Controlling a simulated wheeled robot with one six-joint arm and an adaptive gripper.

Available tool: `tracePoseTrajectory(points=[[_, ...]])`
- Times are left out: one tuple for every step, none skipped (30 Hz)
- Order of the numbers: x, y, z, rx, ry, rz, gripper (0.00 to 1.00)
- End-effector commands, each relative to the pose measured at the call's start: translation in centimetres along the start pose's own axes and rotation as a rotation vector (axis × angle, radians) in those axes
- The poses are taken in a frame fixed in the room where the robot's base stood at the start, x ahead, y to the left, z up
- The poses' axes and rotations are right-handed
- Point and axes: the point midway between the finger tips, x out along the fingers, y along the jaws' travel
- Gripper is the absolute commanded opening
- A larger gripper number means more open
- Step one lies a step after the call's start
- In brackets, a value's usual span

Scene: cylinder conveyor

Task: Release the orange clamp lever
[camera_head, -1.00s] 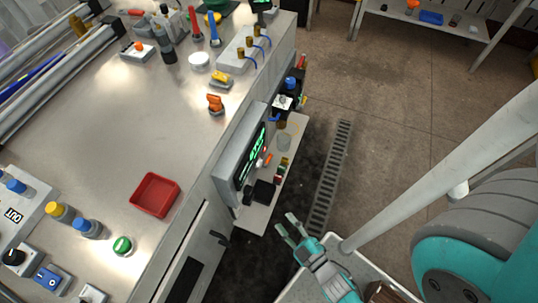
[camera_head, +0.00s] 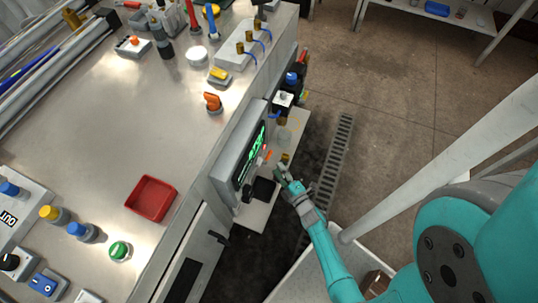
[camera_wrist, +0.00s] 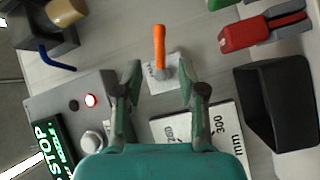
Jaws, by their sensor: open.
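An orange lever (camera_wrist: 159,45) stands out from a small pale base plate (camera_wrist: 155,86) just beyond my fingertips in the wrist view. My gripper (camera_wrist: 160,72) is open, with one finger on each side of the lever's lower end and a gap on both sides. In the head view my gripper (camera_head: 283,174) is over the side shelf by the display box, and an orange part (camera_head: 267,155) shows beside it. Another orange lever-like piece (camera_head: 213,102) stands on the metal table top. Whether the lever is clamped cannot be told.
The display box (camera_head: 240,150) borders the shelf; its STOP screen (camera_wrist: 45,150) and a lit red lamp (camera_wrist: 91,100) show in the wrist view. A black open bin (camera_wrist: 270,100), a red-and-grey piece (camera_wrist: 245,35) and a white "300 mm" plate (camera_wrist: 225,125) lie close around my gripper.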

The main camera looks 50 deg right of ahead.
Motion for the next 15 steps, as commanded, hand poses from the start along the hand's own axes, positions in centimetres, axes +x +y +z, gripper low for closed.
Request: tracePoseTrajectory(points=[[1.1,0.1,-0.1,-0.001,0.004,0.001,0.4],[1.7,0.1,-0.1,-0.001,0.004,0.002,0.4],[2.4,0.0,-0.1,0.0,0.004,0.001,0.4],[3.0,0.1,-0.1,0.0,0.004,0.0,0.4],[3.5,0.1,-0.1,0.001,0.003,0.001,0.4],[4.1,0.1,-0.1,0.0,0.004,0.001,0.4],[4.7,0.1,-0.1,0.0,0.004,0.001,0.4],[5.1,0.1,-0.1,0.001,0.003,0.001,0.4],[5.7,0.1,-0.1,0.001,0.002,0.001,0.4],[6.1,0.1,-0.1,0.001,0.002,0.0,0.4],[6.4,0.0,-0.1,0.0,0.002,0.0,0.4],[6.8,0.0,-0.1,0.0,0.002,0.0,0.4],[7.1,0.0,-0.1,0.001,0.001,0.0,0.4],[7.4,0.0,-0.1,0.001,0.001,0.001,0.4],[7.6,0.1,-0.1,0.001,0.001,0.001,0.4]])
